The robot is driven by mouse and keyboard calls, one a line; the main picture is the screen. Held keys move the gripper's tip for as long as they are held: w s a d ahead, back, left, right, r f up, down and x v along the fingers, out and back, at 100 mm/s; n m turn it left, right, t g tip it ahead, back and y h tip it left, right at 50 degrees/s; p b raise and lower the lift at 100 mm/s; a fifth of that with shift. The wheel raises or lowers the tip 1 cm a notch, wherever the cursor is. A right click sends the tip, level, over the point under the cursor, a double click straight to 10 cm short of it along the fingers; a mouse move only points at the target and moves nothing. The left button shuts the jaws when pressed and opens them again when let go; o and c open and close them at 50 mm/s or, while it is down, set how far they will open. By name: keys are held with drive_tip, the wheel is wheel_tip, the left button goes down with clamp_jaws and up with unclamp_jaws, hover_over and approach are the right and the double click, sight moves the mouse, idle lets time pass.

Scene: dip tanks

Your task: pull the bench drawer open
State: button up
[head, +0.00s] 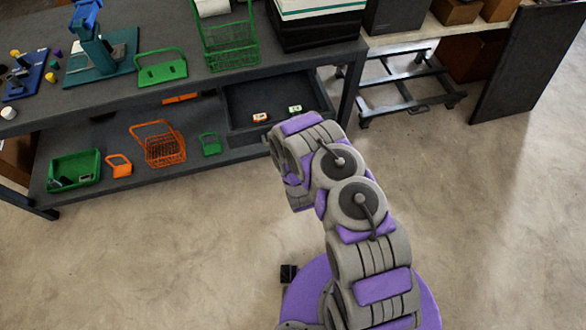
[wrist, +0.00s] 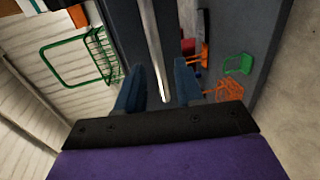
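The bench drawer (head: 268,88) stands open under the right end of the dark bench (head: 185,90), its dark inside showing in the head view. My arm covers its front right part, and the handle is hidden there. In the wrist view a pale metal bar (wrist: 150,45), apparently the drawer's handle, runs between the two blue fingers of my gripper (wrist: 160,85). The fingers stand apart, with a narrow dark gap seeming to show on each side of the bar. My gripper is hidden behind my arm in the head view.
In the drawer lie a small orange-and-white item (head: 259,117) and a green-and-white one (head: 295,109). The lower shelf holds an orange basket (head: 160,145), a green bin (head: 74,170) and small carriers. A wheeled frame (head: 405,85) stands right. The floor in front is clear.

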drive_tip(key=p+v, duration=0.4)
drive_tip(key=v, duration=0.8)
drive_tip(key=shift+s, duration=0.25)
drive_tip(key=shift+d, duration=0.1)
drive_tip(key=w+d+r+m+g+h+b, duration=0.1)
drive_tip(key=w+d+r+m+g+h, duration=0.5)
drive_tip(key=w+d+r+m, duration=0.5)
drive_tip(key=s+d+r+m+g+b, duration=0.1)
drive_tip(key=s+d+r+m+g, duration=0.25)
drive_tip(key=s+r+m, duration=0.5)
drive_tip(key=s+r+g, duration=0.2)
drive_tip(key=s+r, duration=0.5)
drive_tip(key=s, duration=0.3)
drive_tip(key=s+r+m+g+y+b, duration=0.1)
drive_tip(key=s+r+g, duration=0.2)
drive_tip(key=s+r, duration=0.3)
drive_tip(key=s+r+g, duration=0.2)
drive_tip(key=s+r, duration=0.5)
drive_tip(key=s, duration=0.8)
drive_tip(key=shift+s+a+r+m+y, duration=0.2)
drive_tip(key=shift+s+r+m+y, duration=0.05)
drive_tip(key=shift+r+m+y, duration=0.15)
